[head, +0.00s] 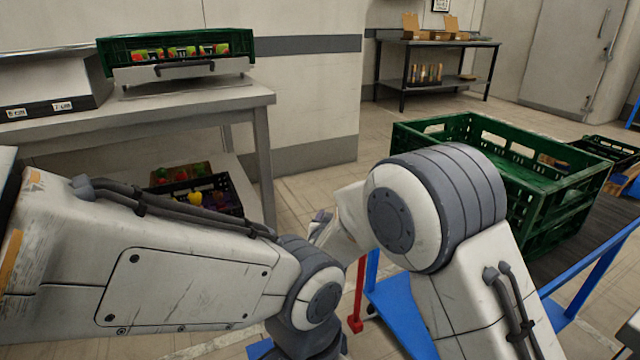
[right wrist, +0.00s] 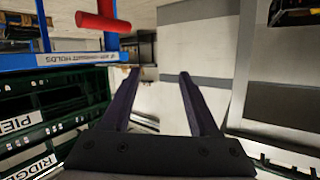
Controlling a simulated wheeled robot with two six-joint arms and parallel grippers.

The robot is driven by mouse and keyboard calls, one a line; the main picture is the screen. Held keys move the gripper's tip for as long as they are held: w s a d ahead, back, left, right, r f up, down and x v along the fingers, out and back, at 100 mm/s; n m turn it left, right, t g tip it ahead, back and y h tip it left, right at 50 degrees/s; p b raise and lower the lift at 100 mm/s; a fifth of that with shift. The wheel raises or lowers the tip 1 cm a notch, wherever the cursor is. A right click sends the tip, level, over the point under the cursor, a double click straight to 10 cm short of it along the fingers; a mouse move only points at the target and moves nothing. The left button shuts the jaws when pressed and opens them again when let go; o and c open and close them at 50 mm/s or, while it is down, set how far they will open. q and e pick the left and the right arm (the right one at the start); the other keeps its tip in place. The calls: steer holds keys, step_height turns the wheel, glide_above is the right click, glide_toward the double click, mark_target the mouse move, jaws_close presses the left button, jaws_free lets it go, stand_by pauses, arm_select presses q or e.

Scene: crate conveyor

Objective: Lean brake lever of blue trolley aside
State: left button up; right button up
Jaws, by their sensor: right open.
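The red brake lever (head: 357,295) shows as a thin upright bar beside the blue trolley (head: 400,305) in the head view, just below my right forearm. In the right wrist view a red bar with a thick red crosspiece (right wrist: 103,22) is at the top left, in front of the blue trolley frame (right wrist: 60,60). My right gripper (right wrist: 159,74) is open and empty; the red part lies outside its jaws, to the left, apart from the fingers.
A large green crate (head: 470,125) stands by the blue trolley at right. A grey table (head: 170,105) at left carries a green crate (head: 105,55) of packs. A dark shelf table (head: 440,50) is at the back. Floor shows between the tables.

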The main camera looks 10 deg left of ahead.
steer(key=s+a+r+n+g+y+p, duration=0.1)
steer(key=s+a+r+g+y+p, duration=0.1)
steer(key=s+r+p, duration=0.3)
steer(key=shift+r+n+g+y+p, duration=0.3)
steer(key=shift+r+n+y+p, duration=0.1)
steer(key=shift+r, duration=1)
steer(key=shift+w, duration=0.1)
